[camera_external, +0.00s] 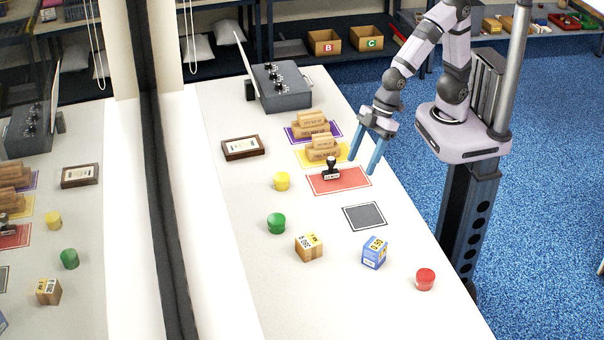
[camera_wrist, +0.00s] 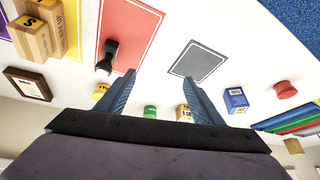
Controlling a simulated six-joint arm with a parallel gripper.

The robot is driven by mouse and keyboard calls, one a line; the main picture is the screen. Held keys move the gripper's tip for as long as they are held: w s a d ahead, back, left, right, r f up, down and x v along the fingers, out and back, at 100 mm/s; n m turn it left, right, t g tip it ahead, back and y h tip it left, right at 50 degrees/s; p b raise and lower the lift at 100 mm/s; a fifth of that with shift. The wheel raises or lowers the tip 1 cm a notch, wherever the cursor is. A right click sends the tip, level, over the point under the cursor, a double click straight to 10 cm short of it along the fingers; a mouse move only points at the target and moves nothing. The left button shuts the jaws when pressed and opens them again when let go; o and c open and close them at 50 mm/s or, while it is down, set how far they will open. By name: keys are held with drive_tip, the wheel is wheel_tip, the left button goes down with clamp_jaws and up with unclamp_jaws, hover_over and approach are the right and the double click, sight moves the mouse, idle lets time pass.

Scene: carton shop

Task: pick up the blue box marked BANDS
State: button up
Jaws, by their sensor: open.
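A small blue box (camera_external: 375,252) with a white and yellow label stands on the white table, towards the front right. It also shows in the wrist view (camera_wrist: 236,100), right of my fingers. Its lettering is too small to read surely. My gripper (camera_external: 361,165) is open and empty, with its blue fingers spread above the table near the red mat. It is apart from the box, farther back along the table. In the wrist view, the open fingers (camera_wrist: 160,78) have nothing between them.
A black stamp (camera_external: 331,170) stands on the red mat (camera_external: 350,180). A grey mat (camera_external: 365,216) lies between it and the box. A wooden box (camera_external: 309,247) is left of the blue box, and a red round tub (camera_external: 425,279) right. A mirror-like pane borders the left.

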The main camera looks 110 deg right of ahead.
drive_tip(key=w+a+n+t+y, duration=0.1)
drive_tip(key=w+a+t+y, duration=0.15)
drive_tip(key=a, duration=0.55)
drive_tip(key=w+a+n+t+y, duration=0.1)
drive_tip(key=w+a+n, duration=0.15)
drive_tip(key=a, duration=0.55)
drive_tip(key=t+y+b, duration=0.2)
drive_tip(key=y, duration=0.1)
approach(370, 252)
drive_tip(key=w+a+r, duration=0.2)
drive_tip(key=a+r, duration=0.1)
drive_tip(key=r, duration=0.1)
drive_tip(key=f, duration=0.3)
drive_tip(key=shift+w+d+f+n+h+p, duration=0.15)
drive_tip(key=shift+w+f+n+h+p, duration=0.15)
drive_tip(key=shift+w+f+n, duration=0.1)
drive_tip(key=shift+f+t, duration=0.25)
drive_tip(key=shift+f, duration=0.3)
drive_tip(key=shift+f+p+x, duration=0.15)
drive_tip(key=shift+p+x, duration=0.55)
drive_tip(key=shift+x, duration=1.15)
drive_tip(key=shift+f+p+x, duration=0.15)
drive_tip(key=shift+p+x, duration=0.5)
drive_tip(key=shift+x, duration=1.15)
drive_tip(key=shift+s, duration=0.15)
drive_tip(key=c, duration=1.2)
drive_tip(key=shift+o, duration=0.2)
drive_tip(key=shift+r, duration=0.1)
